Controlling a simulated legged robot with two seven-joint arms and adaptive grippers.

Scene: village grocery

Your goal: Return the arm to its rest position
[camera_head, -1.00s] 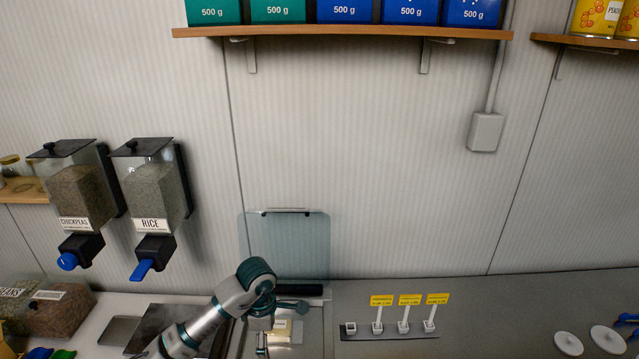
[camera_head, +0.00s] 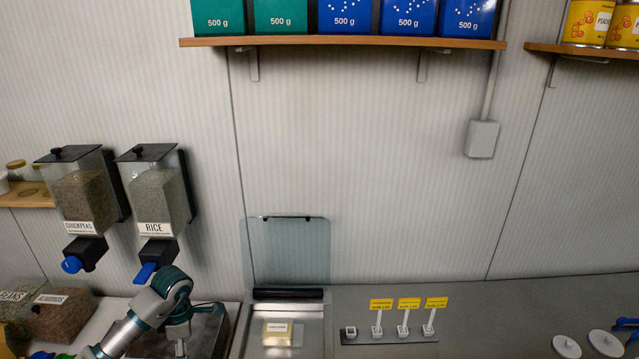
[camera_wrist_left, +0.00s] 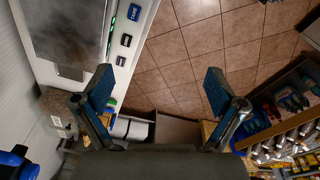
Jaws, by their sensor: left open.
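My left arm (camera_head: 165,290) comes in from the lower left of the head view, bent, with its end in front of the steel plate below the rice dispenser. My left gripper (camera_wrist_left: 158,92) shows in the wrist view with its two blue-padded fingers wide apart. Nothing is between the fingers; tiled floor shows beyond them. My right arm and gripper are in neither view.
A steel-topped scale (camera_wrist_left: 65,35) with a blue TARE button is beside the left finger. The rice dispenser (camera_head: 155,210) hangs close behind my arm. A small pale package (camera_head: 277,331) lies below the raised clear lid (camera_head: 287,255).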

